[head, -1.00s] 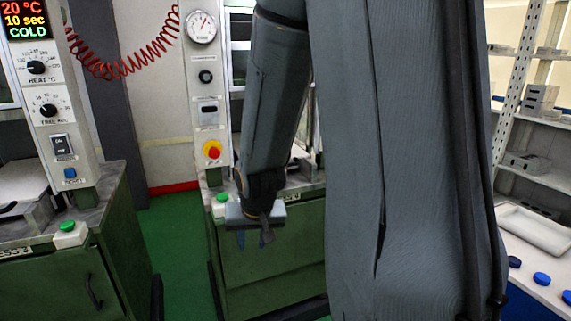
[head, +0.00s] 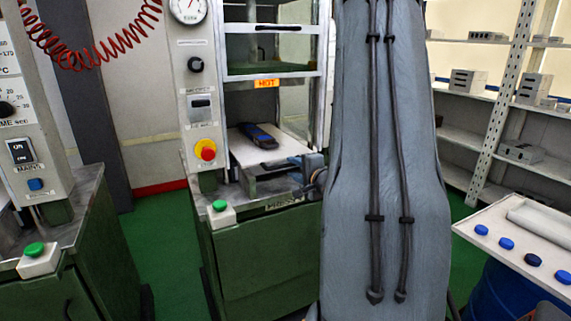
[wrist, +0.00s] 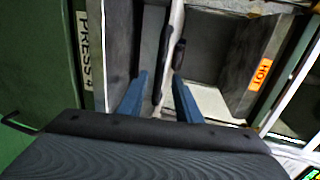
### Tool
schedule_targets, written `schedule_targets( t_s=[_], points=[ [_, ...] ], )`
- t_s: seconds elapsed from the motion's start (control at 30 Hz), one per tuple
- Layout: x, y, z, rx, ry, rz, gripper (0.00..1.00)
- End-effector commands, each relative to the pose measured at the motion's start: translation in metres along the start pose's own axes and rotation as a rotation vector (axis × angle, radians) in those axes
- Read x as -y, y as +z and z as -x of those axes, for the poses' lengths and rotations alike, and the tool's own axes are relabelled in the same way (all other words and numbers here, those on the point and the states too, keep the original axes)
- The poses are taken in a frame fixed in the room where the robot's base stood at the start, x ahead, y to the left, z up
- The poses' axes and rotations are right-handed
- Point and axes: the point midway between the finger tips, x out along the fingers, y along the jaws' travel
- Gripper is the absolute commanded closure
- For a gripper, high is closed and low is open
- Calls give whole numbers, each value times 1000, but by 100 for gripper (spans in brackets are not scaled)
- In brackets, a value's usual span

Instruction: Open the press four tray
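The press four (head: 262,255) is the green machine in the middle of the head view; its label (wrist: 88,50) reads PRESS 4 in the wrist view. Its pale tray (head: 243,149) lies inside the press opening, with a dark blue and black object (head: 259,136) on it. In the wrist view a dark handle (wrist: 161,70) lies along the pale tray edge. My gripper (head: 311,168) is at the front of the opening. In the wrist view its two blue fingers (wrist: 159,76) are apart, one on each side of the handle and tray edge. Contact cannot be told.
An orange HOT sign (head: 266,83) is above the opening. A control column (head: 196,100) with a red and yellow button stands left of it. Another press (head: 75,245) is at far left. A white table (head: 530,245) with blue caps and shelves are at right. Green floor is between presses.

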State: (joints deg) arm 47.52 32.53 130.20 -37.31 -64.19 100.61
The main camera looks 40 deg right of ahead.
Motion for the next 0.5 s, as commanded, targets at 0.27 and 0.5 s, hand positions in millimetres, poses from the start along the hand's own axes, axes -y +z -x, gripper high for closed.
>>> schedule_targets(
  t_s=[0.27, 0.5],
  points=[
    [0, 2, -41, 3, 1, 2, 69],
    [0, 2, -53, 2, 1, 3, 69]
  ],
)
